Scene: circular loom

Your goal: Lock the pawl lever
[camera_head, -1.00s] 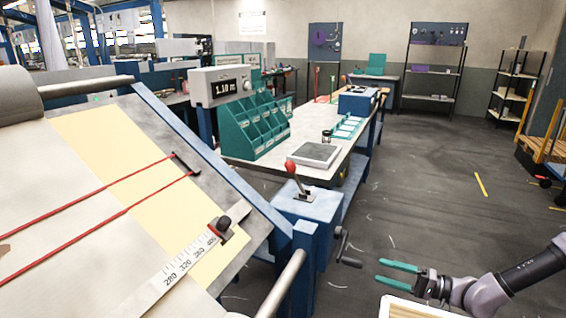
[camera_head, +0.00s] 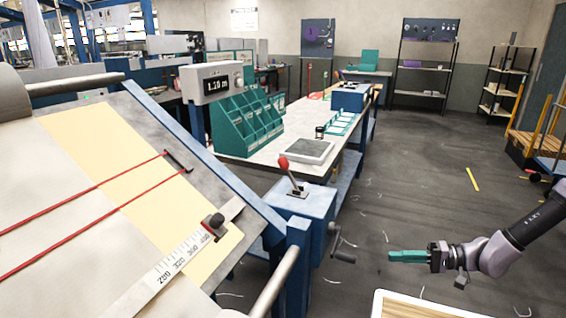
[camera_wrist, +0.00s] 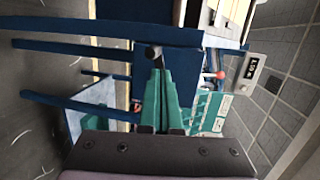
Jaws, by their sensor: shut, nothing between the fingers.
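A lever with a red knob (camera_head: 283,162) stands up from a slotted plate on a blue box (camera_head: 302,199) beside the loom's sloped bed. It leans a little to the left in the head view. The red knob also shows in the wrist view (camera_wrist: 220,75), right of my fingers. My gripper (camera_head: 390,256) is at the lower right of the head view, well apart from the lever. Its teal fingers are together and hold nothing. In the wrist view the fingertips (camera_wrist: 158,72) point towards a dark rounded end (camera_wrist: 153,52); I cannot tell the gap.
A black crank handle (camera_head: 340,243) sticks out from the blue box's side, between the lever and my gripper. The loom bed carries a ruler (camera_head: 180,258) and red cords. A bench (camera_head: 275,157) with teal bins (camera_head: 247,122) stands behind. The floor at the right is mostly clear.

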